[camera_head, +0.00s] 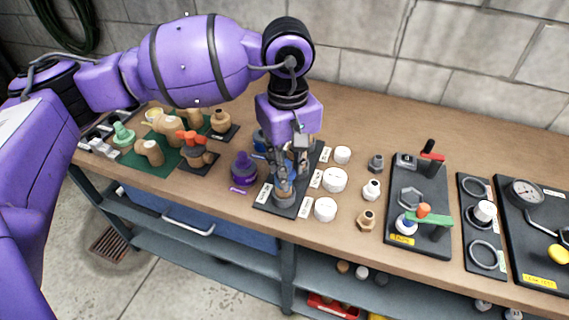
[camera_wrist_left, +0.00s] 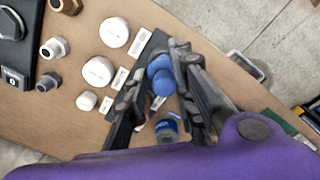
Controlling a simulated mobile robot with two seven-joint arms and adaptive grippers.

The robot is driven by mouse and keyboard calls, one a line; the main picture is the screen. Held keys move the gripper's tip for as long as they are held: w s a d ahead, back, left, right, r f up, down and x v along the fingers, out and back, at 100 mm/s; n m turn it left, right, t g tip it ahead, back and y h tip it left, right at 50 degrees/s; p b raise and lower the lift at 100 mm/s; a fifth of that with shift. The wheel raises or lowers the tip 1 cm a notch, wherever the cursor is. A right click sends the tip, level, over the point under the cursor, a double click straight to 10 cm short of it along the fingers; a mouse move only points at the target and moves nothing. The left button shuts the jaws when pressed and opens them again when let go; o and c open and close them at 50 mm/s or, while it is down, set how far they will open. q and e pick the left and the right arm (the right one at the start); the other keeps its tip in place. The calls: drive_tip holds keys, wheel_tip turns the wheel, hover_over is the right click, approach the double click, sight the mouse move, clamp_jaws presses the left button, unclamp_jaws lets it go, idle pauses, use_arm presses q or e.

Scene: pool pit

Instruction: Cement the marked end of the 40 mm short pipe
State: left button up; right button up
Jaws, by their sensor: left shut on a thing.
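My left gripper (camera_head: 285,172) points down over a dark tray (camera_head: 264,207) near the bench's front edge. Its fingers, also in the left wrist view (camera_wrist_left: 163,92), are closed around an upright blue piece (camera_wrist_left: 160,68). In the head view the blue piece (camera_head: 284,185) shows only partly between the fingers, with a grey part at its foot. I cannot tell whether it is the 40 mm short pipe, and no mark on an end is readable. A purple pot (camera_head: 243,168) stands left of the tray. Another blue round item (camera_wrist_left: 167,130) lies behind the fingers, partly hidden.
White round caps (camera_head: 326,209) and small labels line the tray's right side. Several fittings (camera_head: 366,220) stand farther right, before a dark fixture plate (camera_head: 430,243) and a gauge board (camera_head: 538,275). A green mat (camera_head: 157,167) with tan fittings lies left. The bench back is clear.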

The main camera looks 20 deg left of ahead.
use_arm(q)
drive_tip(key=shift+w+d, duration=0.1)
drive_tip(key=shift+d, duration=0.1)
use_arm(e)
drive_tip(key=shift+s+f, duration=0.1)
drive_tip(key=shift+f, duration=0.05)
use_arm(q)
drive_tip(key=shift+w+d, duration=0.15)
drive_tip(key=shift+s+d+r, duration=0.1)
drive_tip(key=shift+s+d, duration=0.2)
drive_tip(key=shift+s, duration=0.2)
drive_tip(key=shift+r+p, duration=1.25)
drive_tip(key=shift+r, duration=2.25)
use_arm(e)
drive_tip(key=shift+t, duration=0.3)
drive_tip(key=w+r, duration=0.1)
drive_tip(key=r, duration=0.1)
drive_tip(key=w+r, duration=0.2)
drive_tip(key=shift+r, duration=0.15)
